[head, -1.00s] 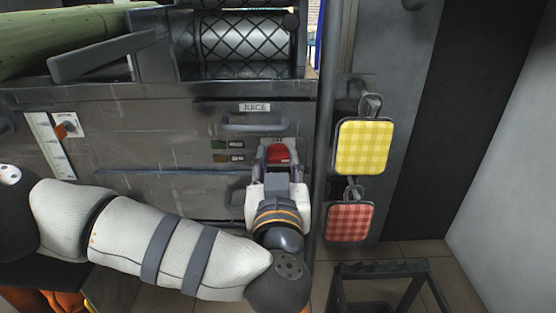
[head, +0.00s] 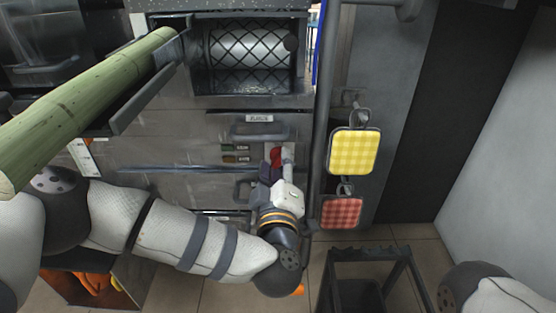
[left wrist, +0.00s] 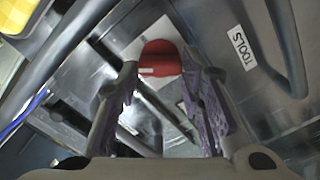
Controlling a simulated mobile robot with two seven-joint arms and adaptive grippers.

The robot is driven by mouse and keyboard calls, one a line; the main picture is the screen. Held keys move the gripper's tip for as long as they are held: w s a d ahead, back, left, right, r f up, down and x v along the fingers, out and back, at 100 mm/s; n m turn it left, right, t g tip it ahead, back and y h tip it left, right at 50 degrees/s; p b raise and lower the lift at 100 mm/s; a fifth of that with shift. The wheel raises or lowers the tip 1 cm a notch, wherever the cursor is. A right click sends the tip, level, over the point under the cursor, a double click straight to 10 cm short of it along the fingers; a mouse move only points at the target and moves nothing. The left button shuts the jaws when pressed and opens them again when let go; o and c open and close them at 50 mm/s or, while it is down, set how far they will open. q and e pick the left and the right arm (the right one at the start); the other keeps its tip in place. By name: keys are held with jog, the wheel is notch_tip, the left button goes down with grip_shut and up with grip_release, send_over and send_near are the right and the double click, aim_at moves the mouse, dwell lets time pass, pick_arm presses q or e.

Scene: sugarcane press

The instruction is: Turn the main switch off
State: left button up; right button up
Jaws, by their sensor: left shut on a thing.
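Part of the knob is hidden by the gripper in the head view. My right gripper is out of view; only my right arm shows.
Yellow (head: 354,152) and red (head: 342,211) checked pot holders hang right of a vertical pipe (head: 322,100). Drawer handles (head: 258,133) stick out close to the switch. A green cane (head: 90,108) lies at upper left. A dark metal frame (head: 370,265) stands on the floor.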

pick_arm(q)
jog(key=n, duration=0.3)
jog(key=shift+n+p, duration=0.3)
jog(key=shift+p, duration=0.05)
jog(key=shift+f+n, duration=0.15)
jog(key=shift+n, duration=1.75)
jog(key=o, duration=1.2)
jog(key=shift+c, duration=0.2)
jog(key=s, duration=1.2)
